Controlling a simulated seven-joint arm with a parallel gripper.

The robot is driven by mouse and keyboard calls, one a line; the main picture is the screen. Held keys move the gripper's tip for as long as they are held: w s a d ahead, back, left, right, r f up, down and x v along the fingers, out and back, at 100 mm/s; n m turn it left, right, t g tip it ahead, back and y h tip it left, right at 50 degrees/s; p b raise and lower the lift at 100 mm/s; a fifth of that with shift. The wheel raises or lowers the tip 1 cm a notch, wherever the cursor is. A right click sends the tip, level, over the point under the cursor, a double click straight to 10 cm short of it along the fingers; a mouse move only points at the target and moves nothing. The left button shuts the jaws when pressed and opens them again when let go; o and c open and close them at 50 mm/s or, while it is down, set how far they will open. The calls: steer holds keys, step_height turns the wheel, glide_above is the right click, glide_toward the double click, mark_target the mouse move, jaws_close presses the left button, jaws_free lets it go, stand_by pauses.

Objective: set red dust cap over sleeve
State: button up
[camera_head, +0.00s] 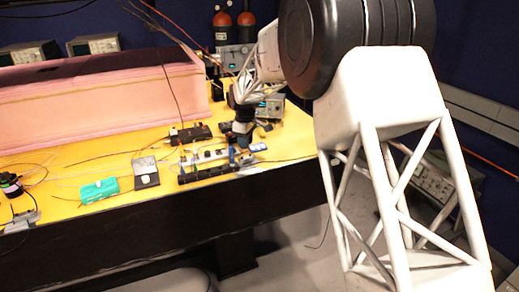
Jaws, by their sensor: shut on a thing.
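My gripper (243,138) points down over the yellow bench top, just behind and to the right of a dark strip with small fittings (207,173). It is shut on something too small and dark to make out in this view. I cannot pick out the red dust cap. Several small white and blue pieces stand on or around the dark strip, including an upright blue piece (232,155) close to my gripper. I cannot tell which of these, if any, is the sleeve.
Thin wires cross the yellow bench (60,165). A pink foam block (90,100) stands along the back left.

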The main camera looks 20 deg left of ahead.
glide_toward(219, 154)
steer(key=shift+w+a, duration=0.25)
steer(key=shift+w, duration=0.15)
stand_by(0.5)
steer(key=shift+f, duration=2.45)
steer(key=shift+f, duration=1.15)
steer(key=o, duration=1)
steer(key=shift+c, duration=0.2)
step_height(219, 154, up, 8)
steer(key=shift+f, duration=0.1)
stand_by(0.9)
